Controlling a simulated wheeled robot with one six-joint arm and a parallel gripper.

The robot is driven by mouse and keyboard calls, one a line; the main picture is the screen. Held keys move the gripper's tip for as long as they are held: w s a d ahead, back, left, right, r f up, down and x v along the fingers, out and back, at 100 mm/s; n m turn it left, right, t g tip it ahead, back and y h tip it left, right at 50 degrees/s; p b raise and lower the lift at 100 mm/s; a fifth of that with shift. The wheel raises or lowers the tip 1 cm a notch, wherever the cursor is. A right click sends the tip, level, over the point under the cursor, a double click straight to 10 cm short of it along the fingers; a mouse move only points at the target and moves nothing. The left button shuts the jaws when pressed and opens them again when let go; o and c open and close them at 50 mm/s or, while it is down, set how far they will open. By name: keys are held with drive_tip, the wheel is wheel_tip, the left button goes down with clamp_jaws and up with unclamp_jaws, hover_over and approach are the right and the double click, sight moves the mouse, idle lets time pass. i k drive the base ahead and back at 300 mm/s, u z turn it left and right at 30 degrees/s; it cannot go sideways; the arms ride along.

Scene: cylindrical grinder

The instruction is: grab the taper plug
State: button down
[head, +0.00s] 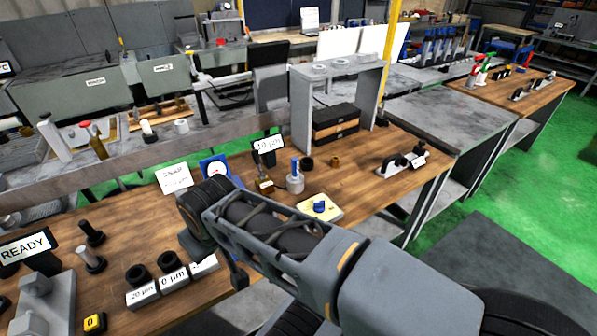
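I cannot tell for sure which object is the taper plug. A silver cylinder with a blue handle (295,179) stands upright near the bench's middle. A small blue-topped piece (320,207) sits on a pale yellow plate. My grey arm reaches from the lower right across the bench's front edge.
Blocks marked "20 µm" (143,293) and "0 µm" (174,281) stand at the front edge, left of my arm. A READY sign (25,246) stands far left. A grey shelf frame (301,105) rises at the back. Green floor (500,210) is open at right.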

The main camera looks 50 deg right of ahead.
sight(295, 177)
drive_tip(key=z, duration=1.45)
drive_tip(key=k, duration=0.5)
drive_tip(key=z, duration=0.75)
drive_tip(key=i, duration=0.8)
drive_tip(key=u, duration=2.8)
